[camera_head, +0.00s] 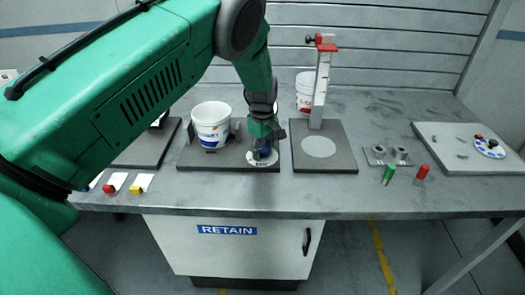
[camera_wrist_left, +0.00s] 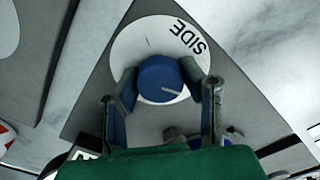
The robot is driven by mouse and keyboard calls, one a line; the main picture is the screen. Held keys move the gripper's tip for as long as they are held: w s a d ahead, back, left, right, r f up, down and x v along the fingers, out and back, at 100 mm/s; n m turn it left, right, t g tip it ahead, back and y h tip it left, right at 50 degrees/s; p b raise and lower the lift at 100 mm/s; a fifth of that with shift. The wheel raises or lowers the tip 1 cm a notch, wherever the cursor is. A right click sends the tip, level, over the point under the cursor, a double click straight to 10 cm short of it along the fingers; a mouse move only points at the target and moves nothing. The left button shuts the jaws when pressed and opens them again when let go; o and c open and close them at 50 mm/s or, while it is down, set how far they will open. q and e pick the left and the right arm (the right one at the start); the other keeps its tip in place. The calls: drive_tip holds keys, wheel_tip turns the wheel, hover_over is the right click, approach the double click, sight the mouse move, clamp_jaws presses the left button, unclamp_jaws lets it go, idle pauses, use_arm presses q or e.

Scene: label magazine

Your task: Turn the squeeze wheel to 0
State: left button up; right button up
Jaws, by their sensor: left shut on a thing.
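A round blue knob (camera_wrist_left: 160,80) with a pale pointer line stands on a white disc (camera_wrist_left: 128,45) in the left wrist view. The disc carries the word SIDE; I see no 0 on it. My left gripper (camera_wrist_left: 163,88) is shut on the blue knob, one finger on each side. In the head view my left gripper (camera_head: 264,150) reaches down from above onto the white disc (camera_head: 252,160), and the knob is mostly hidden. My right gripper is not in view. I cannot tell which wheel is the squeeze wheel.
A white bucket (camera_head: 211,124) stands close left of the gripper. A tall stand with a scale (camera_head: 321,90) rises to the right. Red (camera_head: 421,174) and green (camera_head: 389,174) markers and a grey board (camera_head: 455,160) with a coloured dial (camera_head: 489,148) lie further right.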

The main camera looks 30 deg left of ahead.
sight(264, 149)
use_arm(q)
drive_tip(key=shift+s+d+f+n, duration=0.1)
drive_tip(key=shift+f+n, duration=0.05)
drive_tip(key=shift+n, duration=0.4)
drive_tip(key=shift+s+d+f+n, duration=0.1)
drive_tip(key=shift+n, duration=0.45)
drive_tip(key=o, duration=1.1)
drive_tip(key=shift+w, duration=0.1)
drive_tip(key=shift+o, duration=0.2)
drive_tip(key=shift+w+r, duration=0.1)
drive_tip(key=shift+w, duration=0.05)
drive_tip(key=shift+r, duration=0.1)
wheel_tip(264, 149, up, 12)
drive_tip(key=shift+f, duration=0.2)
drive_tip(key=shift+w, duration=0.1)
